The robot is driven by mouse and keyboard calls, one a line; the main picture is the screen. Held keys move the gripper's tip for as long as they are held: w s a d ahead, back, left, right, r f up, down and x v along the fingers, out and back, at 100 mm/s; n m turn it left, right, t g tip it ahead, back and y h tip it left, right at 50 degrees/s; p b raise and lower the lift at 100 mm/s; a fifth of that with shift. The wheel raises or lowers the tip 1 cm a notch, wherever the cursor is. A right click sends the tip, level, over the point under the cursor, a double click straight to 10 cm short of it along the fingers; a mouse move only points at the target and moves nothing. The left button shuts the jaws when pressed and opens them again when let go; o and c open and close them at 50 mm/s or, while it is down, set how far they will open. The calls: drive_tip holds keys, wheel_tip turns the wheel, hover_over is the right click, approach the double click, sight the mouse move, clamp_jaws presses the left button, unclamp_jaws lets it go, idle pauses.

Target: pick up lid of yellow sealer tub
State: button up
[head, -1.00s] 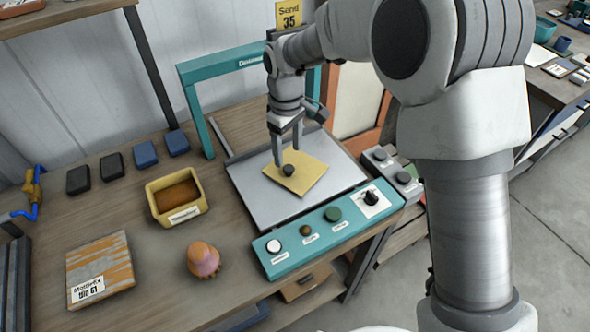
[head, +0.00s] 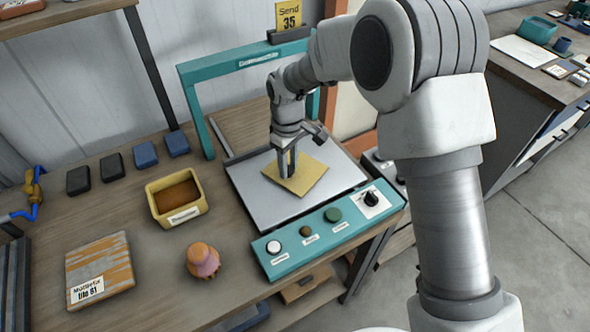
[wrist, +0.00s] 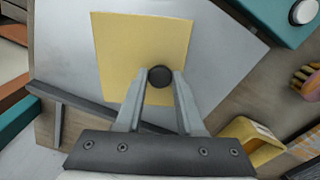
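The lid (head: 309,180) is a flat yellow square with a dark round knob. It lies on the grey plate of the teal machine in the head view. It also shows in the wrist view (wrist: 120,60), with the knob (wrist: 160,76) near its middle. My gripper (head: 288,173) is down at the lid, its fingers on either side of the knob. In the wrist view the fingertips (wrist: 161,74) look very close to the knob; I cannot tell whether they press on it. The yellow tub (head: 180,217) stands uncovered on the bench to the left, brown inside.
The teal frame (head: 207,125) rises behind the plate, and the control panel (head: 288,254) runs along its front. An orange-pink knobbed object (head: 203,261) and a paint-streaked board (head: 100,265) lie at front left. Dark and blue blocks (head: 145,154) line the back left.

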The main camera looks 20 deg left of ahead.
clamp_jaws()
drive_tip(key=shift+r, duration=0.15)
